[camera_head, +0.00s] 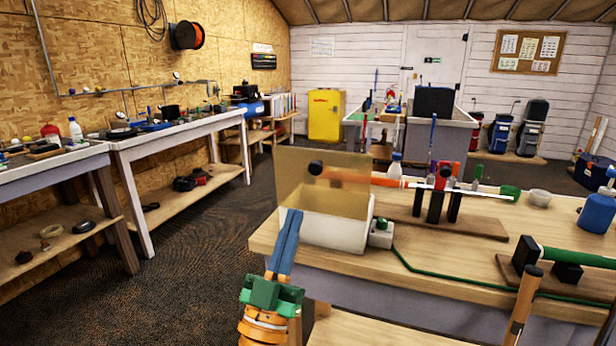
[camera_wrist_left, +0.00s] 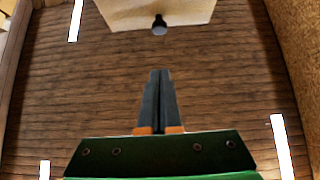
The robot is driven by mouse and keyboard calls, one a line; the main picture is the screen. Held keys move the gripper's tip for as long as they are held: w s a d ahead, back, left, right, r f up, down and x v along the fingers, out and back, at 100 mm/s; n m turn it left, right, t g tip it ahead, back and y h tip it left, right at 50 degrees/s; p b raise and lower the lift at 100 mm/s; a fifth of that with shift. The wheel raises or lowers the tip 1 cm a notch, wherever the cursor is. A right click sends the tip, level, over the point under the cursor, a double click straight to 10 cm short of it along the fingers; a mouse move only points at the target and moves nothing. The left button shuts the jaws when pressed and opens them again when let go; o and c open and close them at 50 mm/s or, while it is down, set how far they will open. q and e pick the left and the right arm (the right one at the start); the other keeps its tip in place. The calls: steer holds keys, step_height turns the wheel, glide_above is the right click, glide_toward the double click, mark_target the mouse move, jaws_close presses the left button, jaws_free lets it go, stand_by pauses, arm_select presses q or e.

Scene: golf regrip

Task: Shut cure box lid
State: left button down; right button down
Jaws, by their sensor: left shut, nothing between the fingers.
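The cure box (camera_head: 335,230) is a white open-topped box on the near left corner of the workbench. Its tan, see-through lid (camera_head: 345,200) stands raised, roughly upright, so the box is open. A dark round knob (camera_head: 316,168) shows against the lid's upper part. My left gripper (camera_head: 294,212) has its blue fingers together, pointing up, at the left side of the box. In the left wrist view the shut fingers (camera_wrist_left: 160,72) point toward a pale tan panel with a dark knob (camera_wrist_left: 159,24); a gap shows between them.
An orange-gripped club (camera_head: 385,181) lies across a stand (camera_head: 437,200) right of the box, its left end behind the lid. A small green-topped block (camera_head: 381,232) sits beside the box. A blue jug (camera_head: 597,212) stands at far right. Floor left of the bench is free.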

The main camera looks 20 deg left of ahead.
mark_target(308, 184)
arm_select(q)
steer(key=w+r, duration=0.1)
steer(key=w, duration=0.1)
steer(key=w+r, duration=0.1)
steer(key=w, duration=0.2)
steer(key=w+r, duration=0.2)
steer(key=w, duration=0.1)
steer(key=shift+w+p, duration=0.25)
steer(key=shift+p, duration=0.1)
